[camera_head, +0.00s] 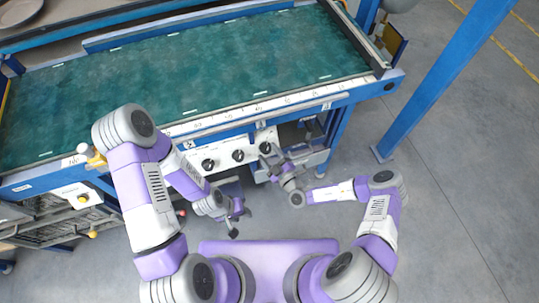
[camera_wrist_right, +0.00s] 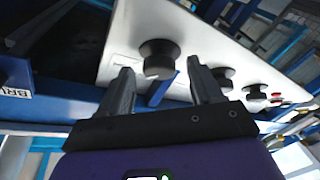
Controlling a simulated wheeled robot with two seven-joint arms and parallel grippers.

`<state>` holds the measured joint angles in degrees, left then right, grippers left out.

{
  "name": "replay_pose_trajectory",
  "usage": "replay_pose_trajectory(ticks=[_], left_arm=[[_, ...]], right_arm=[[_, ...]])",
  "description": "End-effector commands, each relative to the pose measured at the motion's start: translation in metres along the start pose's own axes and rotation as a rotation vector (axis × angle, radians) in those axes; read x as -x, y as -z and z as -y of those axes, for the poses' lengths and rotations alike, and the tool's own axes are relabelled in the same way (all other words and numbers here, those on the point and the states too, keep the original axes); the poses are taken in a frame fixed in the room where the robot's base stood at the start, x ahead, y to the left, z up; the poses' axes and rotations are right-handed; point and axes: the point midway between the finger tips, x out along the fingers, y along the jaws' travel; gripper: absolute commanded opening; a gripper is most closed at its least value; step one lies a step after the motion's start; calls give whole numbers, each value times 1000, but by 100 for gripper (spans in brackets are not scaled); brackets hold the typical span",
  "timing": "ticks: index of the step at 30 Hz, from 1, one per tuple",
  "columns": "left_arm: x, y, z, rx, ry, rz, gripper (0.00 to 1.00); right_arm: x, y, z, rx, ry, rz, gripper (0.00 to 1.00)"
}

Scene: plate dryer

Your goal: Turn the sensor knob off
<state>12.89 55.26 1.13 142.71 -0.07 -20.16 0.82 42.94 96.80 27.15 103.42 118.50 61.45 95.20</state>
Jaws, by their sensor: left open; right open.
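A white control panel (camera_head: 223,159) on the front of the dryer carries three black knobs: a left knob (camera_head: 208,164), a middle knob (camera_head: 238,155) and a right knob (camera_head: 265,147). I cannot read which is the sensor knob. My right gripper (camera_head: 271,163) is open, just in front of the right knob. In the right wrist view, one knob (camera_wrist_right: 159,57) shows between and beyond the open fingers (camera_wrist_right: 160,75), with no contact visible. The other knobs (camera_wrist_right: 222,76) lie to its right there. My left gripper (camera_head: 236,222) is open and empty, low and left of the panel.
The green dryer bed (camera_head: 200,85) with its blue frame stretches above the panel. A blue post (camera_head: 445,80) stands at the right. A wire rack (camera_head: 50,232) is at the lower left. The grey floor (camera_head: 460,210) at the right is clear.

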Motion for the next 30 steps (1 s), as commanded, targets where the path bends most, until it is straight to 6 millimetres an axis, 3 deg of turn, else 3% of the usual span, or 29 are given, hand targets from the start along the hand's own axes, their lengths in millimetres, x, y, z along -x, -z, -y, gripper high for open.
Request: replay_pose_trajectory(ticks=[8, 19, 30], left_arm=[[0, 0, 0, 0, 0, 0, 43], [0, 0, 0, 0, 0, 0, 43], [6, 0, -2, 0, 0, 0, 43]], right_arm=[[-2, 0, 0, 1, 1, 0, 63], [-1, 0, 0, 1, 0, -1, 9], [-2, 1, -3, 65, 38, -9, 9]])
